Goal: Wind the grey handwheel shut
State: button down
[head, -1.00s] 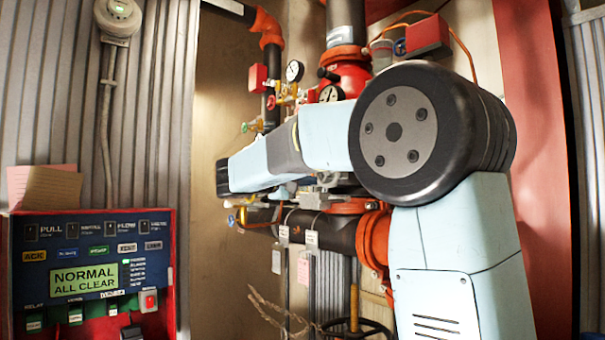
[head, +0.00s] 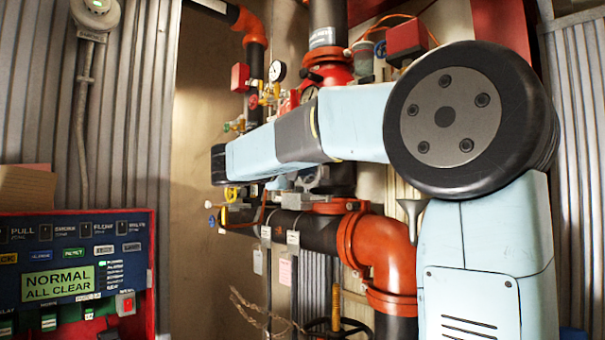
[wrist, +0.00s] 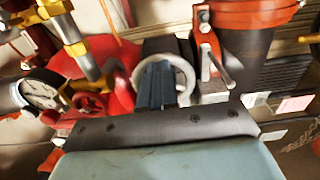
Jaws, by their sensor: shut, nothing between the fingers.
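The grey handwheel (wrist: 187,75) shows in the wrist view as a pale round rim, partly hidden behind my gripper. My gripper (wrist: 156,72) is shut and empty. Its blue-grey fingers overlap the middle of the wheel in the picture; I cannot tell whether they touch it or reach inside the rim. In the head view my own arm crosses in front of the pipework, and I cannot make out the wheel or the fingertips clearly there.
A red handwheel (wrist: 90,103) and a pressure gauge (wrist: 40,93) lie left of my gripper in the wrist view, a red lever valve (wrist: 206,45) to its right. In the head view an orange pipe elbow (head: 395,250) and an alarm panel (head: 75,265) stand near.

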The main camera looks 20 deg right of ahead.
jog(key=shift+w+d, duration=0.3)
jog(key=shift+d, duration=0.3)
dwell(0.5)
dwell(0.3)
